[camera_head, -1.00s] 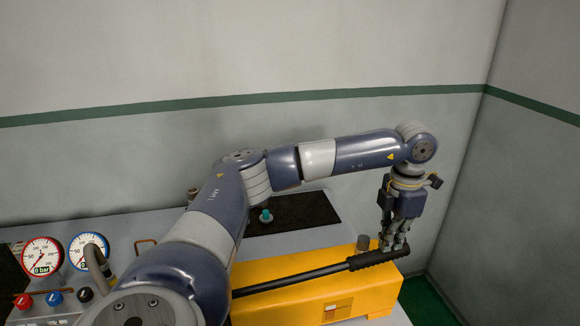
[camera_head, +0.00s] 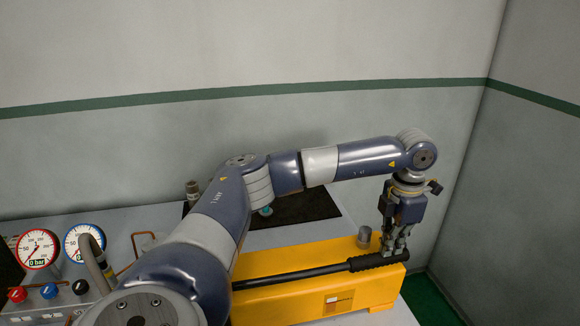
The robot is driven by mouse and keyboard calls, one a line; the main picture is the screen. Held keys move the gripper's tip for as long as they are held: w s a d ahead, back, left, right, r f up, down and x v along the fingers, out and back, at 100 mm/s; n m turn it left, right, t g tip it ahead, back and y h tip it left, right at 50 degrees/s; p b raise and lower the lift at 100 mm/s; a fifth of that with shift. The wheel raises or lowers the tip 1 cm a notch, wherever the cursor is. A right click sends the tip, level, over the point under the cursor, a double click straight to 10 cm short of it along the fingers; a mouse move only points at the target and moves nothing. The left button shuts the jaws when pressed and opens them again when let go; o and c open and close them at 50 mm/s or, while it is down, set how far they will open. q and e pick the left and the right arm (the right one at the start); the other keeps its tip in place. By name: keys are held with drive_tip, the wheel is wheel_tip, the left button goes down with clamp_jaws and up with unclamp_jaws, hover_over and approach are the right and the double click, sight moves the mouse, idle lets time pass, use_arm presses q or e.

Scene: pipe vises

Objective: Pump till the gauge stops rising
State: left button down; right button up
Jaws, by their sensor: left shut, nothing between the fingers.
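The yellow pump (camera_head: 290,301) lies on the bench, with a long black lever (camera_head: 300,275) low along its top. The lever's thicker ribbed grip (camera_head: 372,262) is at the right end. My left gripper (camera_head: 396,254) points down at the outer end of this grip, its fingers shut with nothing between them. Its fingertips seem to touch the grip from above. A red-rimmed gauge (camera_head: 38,247) and a blue-rimmed gauge (camera_head: 85,242) stand at the far left. My right gripper is out of view.
Red (camera_head: 17,295), blue (camera_head: 49,291) and black (camera_head: 80,287) knobs sit below the gauges. A black mat (camera_head: 312,207) lies behind my arm, with a teal-topped piece (camera_head: 266,211). A grey cap (camera_head: 364,237) stands on the pump.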

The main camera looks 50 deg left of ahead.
use_arm(q)
drive_tip(key=r+p, duration=0.1)
drive_tip(key=r, duration=0.1)
drive_tip(key=r+p, duration=0.2)
drive_tip(key=r, duration=0.1)
drive_tip(key=r+p, duration=0.1)
drive_tip(key=r, duration=0.1)
drive_tip(key=shift+s+a+r+p, duration=0.1)
drive_tip(key=shift+s+r+p, duration=0.05)
drive_tip(key=shift+s+p, duration=0.2)
wheel_tip(320, 180, up, 8)
drive_tip(key=s+p, duration=0.2)
drive_tip(key=p, duration=0.2)
drive_tip(key=shift+a, duration=0.45)
drive_tip(key=shift+w+f, duration=0.1)
drive_tip(key=shift+f, duration=0.1)
drive_tip(key=shift+f, duration=0.1)
